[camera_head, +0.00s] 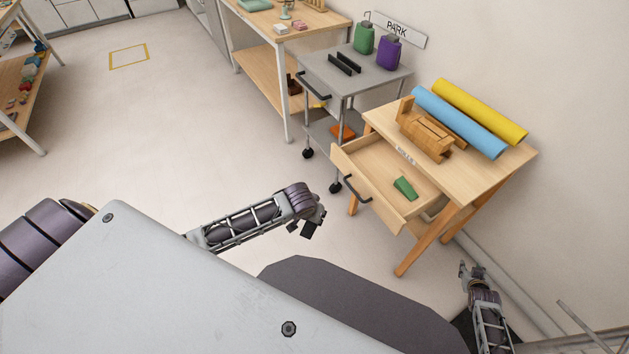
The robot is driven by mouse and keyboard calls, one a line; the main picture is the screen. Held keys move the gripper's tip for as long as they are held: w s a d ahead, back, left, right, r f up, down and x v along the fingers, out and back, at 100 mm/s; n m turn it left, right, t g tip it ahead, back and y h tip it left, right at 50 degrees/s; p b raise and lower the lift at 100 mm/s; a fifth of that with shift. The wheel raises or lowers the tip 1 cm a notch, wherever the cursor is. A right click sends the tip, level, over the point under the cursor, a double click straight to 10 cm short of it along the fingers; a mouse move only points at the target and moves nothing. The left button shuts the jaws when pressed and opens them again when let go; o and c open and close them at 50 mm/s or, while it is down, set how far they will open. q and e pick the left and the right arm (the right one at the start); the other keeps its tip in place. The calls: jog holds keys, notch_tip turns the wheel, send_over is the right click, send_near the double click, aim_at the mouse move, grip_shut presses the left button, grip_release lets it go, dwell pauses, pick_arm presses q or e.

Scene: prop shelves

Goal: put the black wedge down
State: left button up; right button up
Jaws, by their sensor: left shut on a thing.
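My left gripper (316,222) is over the floor, left of and in front of the open drawer. It is shut on the black wedge (307,231), a small dark piece at its fingertips that is partly hidden by the fingers. The wedge is clear of the drawer and the cart. My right gripper (471,268) is at the lower right, to the right of the wooden desk's front leg. Its fingers look apart, with nothing between them.
The wooden desk (512,158) has an open drawer (372,160) with a green block (405,188) inside. A brown wooden piece (425,133) and blue (460,122) and yellow (480,110) rolls lie on top. A grey cart (372,84) holds two black bars and two canisters.

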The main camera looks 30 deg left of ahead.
jog(key=s+a+f+g, duration=0.1)
jog(key=s+f+g, duration=0.1)
jog(key=s+f, duration=0.75)
jog(key=s+a+f+g, duration=0.15)
jog(key=s+f, duration=0.45)
jog(key=s, duration=0.7)
jog(key=s+a+f+g, duration=0.1)
jog(key=s+f, duration=0.3)
jog(key=s, duration=0.9)
jog(key=s+a+f+g, duration=0.1)
jog(key=s+f+g, duration=0.2)
jog(key=s, duration=1.1)
jog(key=shift+f+g, duration=0.35)
jog(key=shift+f, duration=0.25)
jog(key=shift+c, duration=0.5)
